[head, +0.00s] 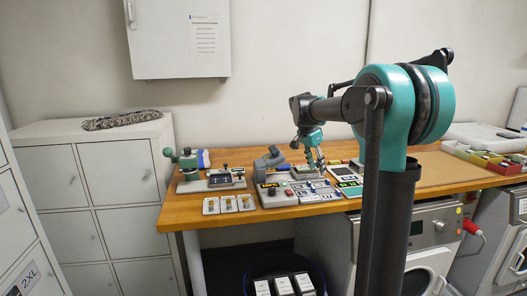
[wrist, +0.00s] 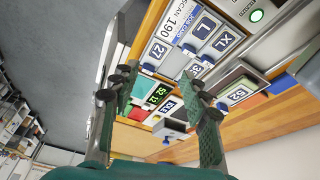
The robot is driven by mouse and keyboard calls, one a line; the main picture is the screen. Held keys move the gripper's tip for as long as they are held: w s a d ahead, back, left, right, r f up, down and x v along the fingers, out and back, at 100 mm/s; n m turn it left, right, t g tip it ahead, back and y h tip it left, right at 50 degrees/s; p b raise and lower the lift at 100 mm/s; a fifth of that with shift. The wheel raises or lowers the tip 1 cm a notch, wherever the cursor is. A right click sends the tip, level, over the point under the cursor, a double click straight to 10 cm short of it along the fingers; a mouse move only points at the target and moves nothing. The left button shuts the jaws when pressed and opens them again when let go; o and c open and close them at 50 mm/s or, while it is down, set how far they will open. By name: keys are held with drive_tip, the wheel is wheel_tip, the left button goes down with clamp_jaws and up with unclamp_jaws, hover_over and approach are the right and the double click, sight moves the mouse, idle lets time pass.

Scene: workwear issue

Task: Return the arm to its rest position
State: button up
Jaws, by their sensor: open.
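My gripper (head: 314,160) hangs above the wooden worktable (head: 178,214) in the head view, pointing down over the devices in the middle. In the wrist view, the two green-padded fingers of my gripper (wrist: 163,103) stand wide apart with nothing between them. Beyond them, a panel with number and size tiles (wrist: 222,42) and a small green-lit display (wrist: 158,95) show on the tabletop. My arm reaches leftward from its column in the head view. How far the fingertips are from the devices is hard to tell.
Colored bins (head: 490,160) stand at the right. Lockers (head: 124,173) flank the left; a wall cabinet (head: 180,40) hangs above. A dark round bin (head: 318,272) is in front below.

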drive_tip(key=s+f+n+t+y, duration=0.1)
drive_tip(key=s+f+n, duration=0.5)
drive_tip(key=s+f, duration=0.5)
drive_tip(key=s+a+f+n+t+y, duration=0.1)
drive_tip(key=s+f+n, duration=0.5)
drive_tip(key=s+f, duration=0.6)
drive_tip(key=s+y, duration=0.1)
drive_tip(key=s, duration=0.7)
drive_tip(key=shift+s+n+t+y, duration=0.25)
drive_tip(key=shift+n+t+y, duration=0.05)
drive_tip(key=shift+t, duration=0.1)
drive_tip(key=shift+c, duration=0.3)
